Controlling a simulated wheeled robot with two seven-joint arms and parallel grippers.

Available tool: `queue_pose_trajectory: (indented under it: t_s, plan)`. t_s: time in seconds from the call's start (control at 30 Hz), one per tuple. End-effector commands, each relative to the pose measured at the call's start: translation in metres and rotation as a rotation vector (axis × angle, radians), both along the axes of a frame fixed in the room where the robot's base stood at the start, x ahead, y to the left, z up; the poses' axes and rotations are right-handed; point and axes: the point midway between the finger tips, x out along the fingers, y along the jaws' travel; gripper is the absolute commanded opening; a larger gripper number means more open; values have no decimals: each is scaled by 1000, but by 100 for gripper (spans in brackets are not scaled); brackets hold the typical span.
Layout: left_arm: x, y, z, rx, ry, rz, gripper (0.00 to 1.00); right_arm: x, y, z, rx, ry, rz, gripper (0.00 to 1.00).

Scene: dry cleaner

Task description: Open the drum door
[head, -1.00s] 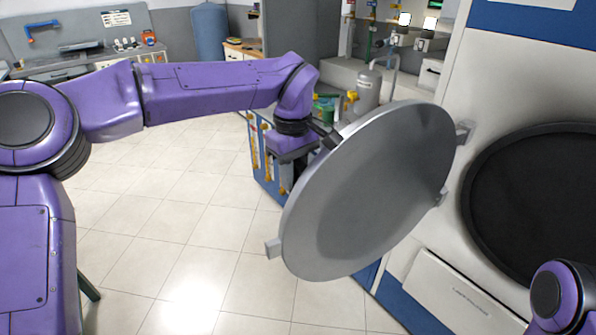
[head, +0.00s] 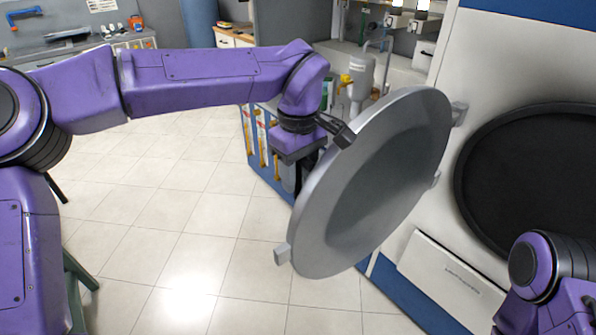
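The round grey drum door (head: 375,190) stands swung out from the white machine, hinged on its right side, with its inner face toward me. The dark round drum opening (head: 530,180) is uncovered to its right. A small latch block (head: 282,254) sticks out at the door's lower left rim. My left gripper (head: 303,178) points down behind the door's left edge, close to its outer side. The door partly hides its fingers, so I cannot tell their opening or whether they touch the door. My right gripper is out of view; only part of that arm shows at lower right.
The white and blue machine front (head: 425,225) fills the right side, with a lower panel (head: 452,278) below the opening. A grey cylinder (head: 360,75) and pipes stand behind the door. Tiled floor (head: 170,230) is clear at left and centre. A workbench (head: 75,50) stands at the back left.

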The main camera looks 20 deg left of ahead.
Motion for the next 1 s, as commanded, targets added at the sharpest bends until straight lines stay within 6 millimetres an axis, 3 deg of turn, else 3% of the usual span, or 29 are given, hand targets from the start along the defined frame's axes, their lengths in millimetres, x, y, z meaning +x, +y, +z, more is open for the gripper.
queue_pose_trajectory:
  t_s: [0.17,0.4,0.6,0.9,1.0]
  plan:
    - [1,0,14,1,-3,2,44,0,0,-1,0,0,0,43]
    - [1,-1,72,1,-4,2,44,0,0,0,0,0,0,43]
    - [1,-1,102,0,-1,0,44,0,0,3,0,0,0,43]
    - [0,-1,106,1,1,-1,44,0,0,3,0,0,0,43]
    - [5,3,98,13,-13,21,44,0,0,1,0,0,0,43]
